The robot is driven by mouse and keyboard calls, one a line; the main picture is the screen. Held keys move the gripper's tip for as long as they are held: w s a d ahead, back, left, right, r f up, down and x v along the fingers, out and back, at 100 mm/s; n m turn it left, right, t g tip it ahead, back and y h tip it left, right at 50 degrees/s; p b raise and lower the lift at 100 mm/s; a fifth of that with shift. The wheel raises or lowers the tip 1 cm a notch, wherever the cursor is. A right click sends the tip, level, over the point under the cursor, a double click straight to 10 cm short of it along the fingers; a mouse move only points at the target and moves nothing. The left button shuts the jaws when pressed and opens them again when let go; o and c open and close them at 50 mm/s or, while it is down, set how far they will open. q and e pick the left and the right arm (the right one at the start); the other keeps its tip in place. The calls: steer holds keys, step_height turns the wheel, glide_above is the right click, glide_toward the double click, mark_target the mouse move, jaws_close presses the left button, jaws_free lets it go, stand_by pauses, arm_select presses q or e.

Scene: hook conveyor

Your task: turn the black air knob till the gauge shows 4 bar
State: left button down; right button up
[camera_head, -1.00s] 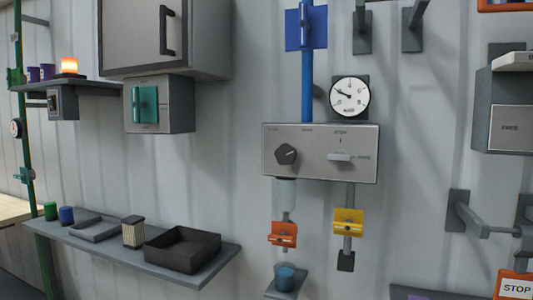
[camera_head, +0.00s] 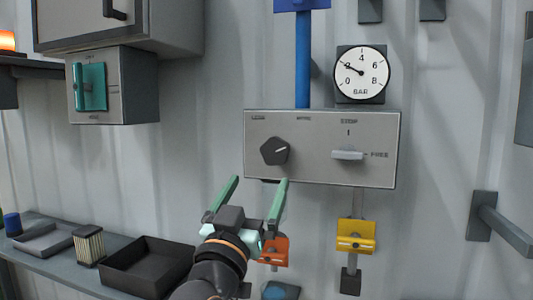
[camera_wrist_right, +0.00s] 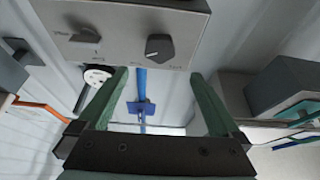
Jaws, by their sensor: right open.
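The black air knob (camera_head: 275,151) is on the left of the grey control panel (camera_head: 322,175); its light pointer mark points right and slightly up. The knob also shows in the right wrist view (camera_wrist_right: 159,47). The round gauge (camera_head: 361,73) sits above the panel; its needle points up-left, near the 2 mark. My right gripper (camera_head: 258,181) is open and empty, its green fingers spread just below and in front of the knob, apart from it. In the right wrist view its fingers (camera_wrist_right: 161,78) frame the space below the panel. My left gripper is out of view.
A white lever (camera_head: 347,155) marked STOP and FREE is right of the knob. A blue pipe (camera_head: 303,60) rises above the panel. A yellow valve tag (camera_head: 356,236) and an orange one (camera_head: 273,250) hang below. A shelf with a black tray (camera_head: 147,265) is lower left.

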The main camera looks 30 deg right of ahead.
mark_target(274, 152)
steer(key=p+x, duration=0.3)
steer(key=x, duration=0.7)
steer(key=shift+w+d+r+p, duration=0.1)
steer(key=shift+d+r+p, duration=0.1)
steer(key=shift+p, duration=0.2)
steer(key=shift+w+d+r, duration=0.1)
steer(key=shift+w+d, duration=0.25)
